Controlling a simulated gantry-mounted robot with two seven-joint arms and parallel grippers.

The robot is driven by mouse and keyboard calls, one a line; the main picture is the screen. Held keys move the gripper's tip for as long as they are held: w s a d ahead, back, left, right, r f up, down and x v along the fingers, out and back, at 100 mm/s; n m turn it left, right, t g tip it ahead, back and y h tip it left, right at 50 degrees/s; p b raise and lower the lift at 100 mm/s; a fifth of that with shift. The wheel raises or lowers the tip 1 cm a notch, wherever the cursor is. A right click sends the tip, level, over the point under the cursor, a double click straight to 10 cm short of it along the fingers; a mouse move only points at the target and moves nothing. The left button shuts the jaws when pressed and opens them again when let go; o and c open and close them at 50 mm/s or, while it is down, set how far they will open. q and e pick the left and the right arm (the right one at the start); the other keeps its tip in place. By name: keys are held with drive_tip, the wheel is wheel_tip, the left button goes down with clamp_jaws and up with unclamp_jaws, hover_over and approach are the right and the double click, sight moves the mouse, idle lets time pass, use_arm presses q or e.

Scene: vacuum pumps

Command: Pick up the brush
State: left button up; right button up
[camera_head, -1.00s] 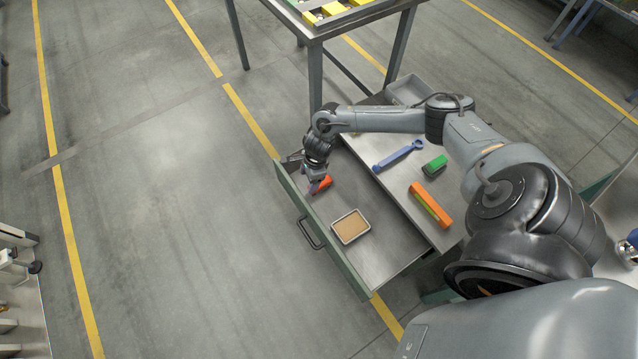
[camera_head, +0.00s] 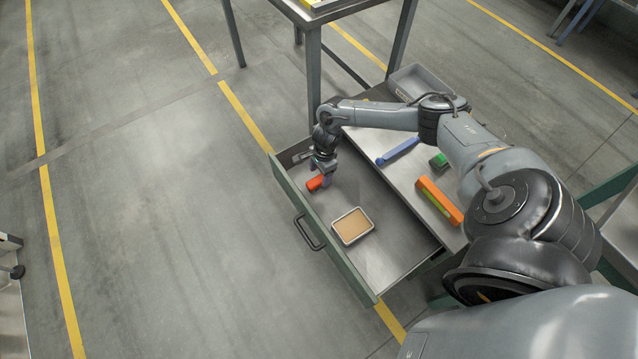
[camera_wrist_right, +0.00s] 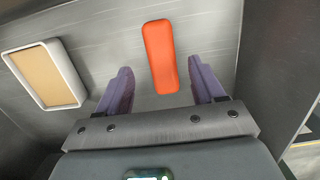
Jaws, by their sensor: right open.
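An orange-red rounded block (camera_head: 315,183), which I take to be the brush, lies in the open drawer near its far left corner. No bristles show. In the right wrist view the orange block (camera_wrist_right: 160,57) lies lengthwise between my two purple fingertips, with a gap on both sides. My right gripper (camera_head: 323,170) is open and empty, hanging in the drawer close to the block; it also shows in the wrist view (camera_wrist_right: 160,75). I cannot tell its exact height over the block. My left gripper is not in view.
A tray with a tan inside (camera_head: 337,226) lies in the drawer (camera_head: 375,265). On the worktop beside it are a blue tool (camera_head: 397,152), a green block (camera_head: 438,160), an orange-green bar (camera_head: 439,202) and a grey bin (camera_head: 418,80). The drawer's green front wall (camera_head: 335,250) stands close to the gripper.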

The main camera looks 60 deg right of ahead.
sight(319, 179)
drive_tip(key=shift+d+f+b, duration=0.1)
drive_tip(key=shift+f+b, duration=0.2)
drive_tip(key=shift+f, duration=0.25)
drive_tip(key=f+b, duration=0.2)
drive_tip(key=f, duration=0.1)
drive_tip(key=shift+w+f, duration=0.1)
drive_tip(key=shift+w, duration=0.1)
drive_tip(key=shift+a+f, duration=0.2)
drive_tip(key=shift+f, duration=0.15)
